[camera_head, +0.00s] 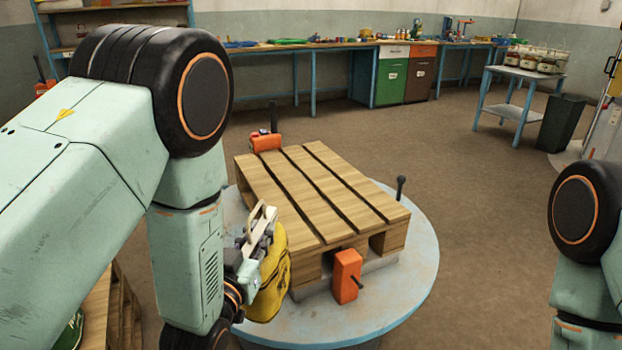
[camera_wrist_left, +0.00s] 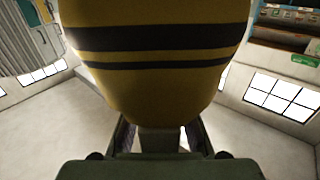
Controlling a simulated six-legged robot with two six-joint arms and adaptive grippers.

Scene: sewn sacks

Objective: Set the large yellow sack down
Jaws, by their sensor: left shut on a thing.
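The large yellow sack (camera_head: 270,281) hangs from my left gripper (camera_head: 252,240) in the head view, at the near left side of a wooden pallet. It also fills the upper middle of the left wrist view (camera_wrist_left: 160,80), where dark bands cross it. My left gripper is shut on the sack; the wrist view shows its fingers (camera_wrist_left: 158,140) at the sack's near end. The sack overlaps the pallet's edge in the picture, and I cannot tell whether they touch. My right gripper is not in view; only part of my right arm shows at the right edge.
The slatted pallet (camera_head: 322,190) lies bare on a round pale-blue table (camera_head: 408,287). Orange clamps (camera_head: 346,276) stand at its near and far left sides, and a black knob (camera_head: 401,187) at its right. A blue side table (camera_head: 515,95) and dark bin (camera_head: 561,122) stand back right.

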